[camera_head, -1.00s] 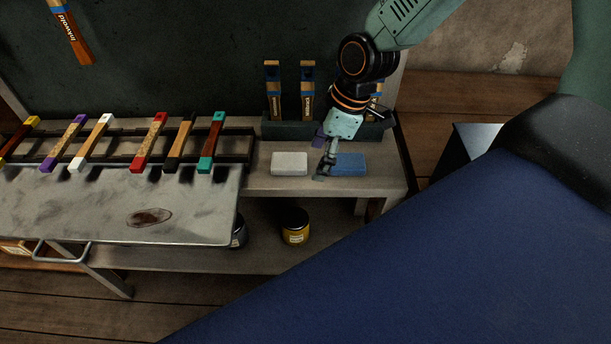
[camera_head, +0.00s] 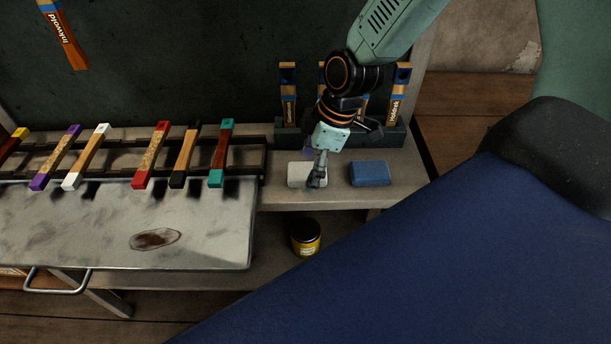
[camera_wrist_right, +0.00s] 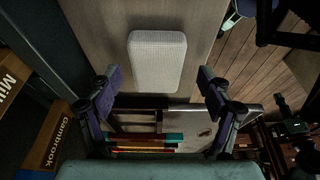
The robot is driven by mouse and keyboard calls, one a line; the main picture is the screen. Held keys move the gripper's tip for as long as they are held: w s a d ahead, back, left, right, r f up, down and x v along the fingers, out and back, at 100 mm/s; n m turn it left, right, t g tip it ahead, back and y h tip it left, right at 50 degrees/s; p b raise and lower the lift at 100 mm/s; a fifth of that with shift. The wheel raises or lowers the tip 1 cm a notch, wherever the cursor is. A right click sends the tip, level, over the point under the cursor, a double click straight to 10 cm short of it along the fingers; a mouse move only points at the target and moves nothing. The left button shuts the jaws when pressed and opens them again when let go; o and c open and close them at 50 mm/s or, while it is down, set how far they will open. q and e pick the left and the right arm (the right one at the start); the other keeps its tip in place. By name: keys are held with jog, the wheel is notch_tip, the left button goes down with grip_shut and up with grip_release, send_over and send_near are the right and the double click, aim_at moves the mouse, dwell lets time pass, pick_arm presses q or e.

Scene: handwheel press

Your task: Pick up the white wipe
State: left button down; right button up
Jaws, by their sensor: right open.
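The white wipe (camera_head: 298,175) is a pale, flat, rounded block lying on the grey bench shelf, right of the metal plate. My right gripper (camera_head: 316,180) is over its right part in the head view and hides some of it. In the right wrist view the white wipe (camera_wrist_right: 157,61) lies ahead of the open fingers of the right gripper (camera_wrist_right: 158,88), roughly centred between them. The fingers are apart with nothing between them, and I see no contact. My left gripper is not in view.
A blue block (camera_head: 370,173) lies close to the right of the wipe. Behind is a dark rack (camera_head: 292,135) with upright wooden-handled tools. On the left are a stained metal plate (camera_head: 200,235) and a rack of colour-tipped handles. A yellow jar (camera_head: 306,238) stands on the lower shelf.

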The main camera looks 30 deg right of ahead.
aim_at(309, 169)
jog(key=shift+w+d+f, duration=0.1)
jog(key=shift+w+d, duration=0.05)
jog(key=shift+c, duration=0.7)
jog(key=c, duration=1)
notch_tip(309, 169, up, 10)
jog(key=p, duration=0.3)
jog(key=shift+f, duration=0.15)
jog(key=shift+r, duration=0.2)
